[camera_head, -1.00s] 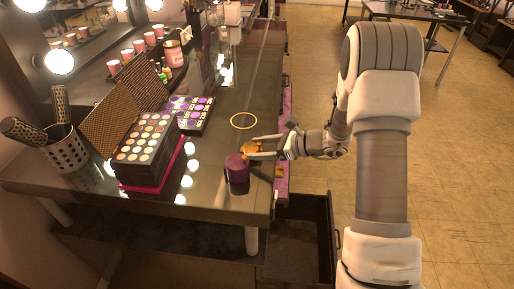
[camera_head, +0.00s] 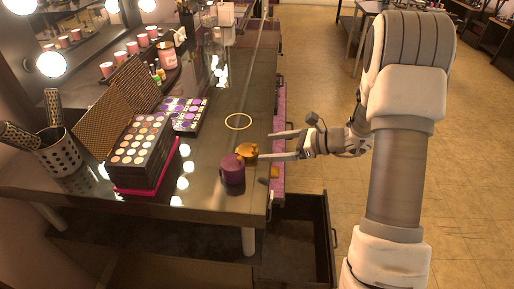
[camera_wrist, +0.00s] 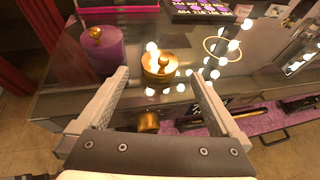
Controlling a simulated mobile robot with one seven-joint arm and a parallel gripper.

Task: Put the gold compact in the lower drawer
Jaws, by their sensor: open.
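The gold compact (camera_head: 247,151) sits on the dark glossy tabletop near its right edge, touching or almost touching a purple jar (camera_head: 232,170). In the wrist view the compact (camera_wrist: 160,66) is round with a small knob on top, just beyond my fingertips. My gripper (camera_head: 272,146) is open and empty, to the right of the compact, its two fingers pointing at it. The lower drawer (camera_head: 329,228) is pulled open below the table's right side. Its dark inside looks empty where visible; part is hidden by the table and my arm.
A gold ring (camera_head: 238,121) lies flat behind the compact. Eyeshadow palettes (camera_head: 141,140) and a brush cup (camera_head: 59,152) stand to the left. A purple-lined drawer (camera_head: 279,185) shows along the table edge, with a small gold piece (camera_wrist: 148,122) there.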

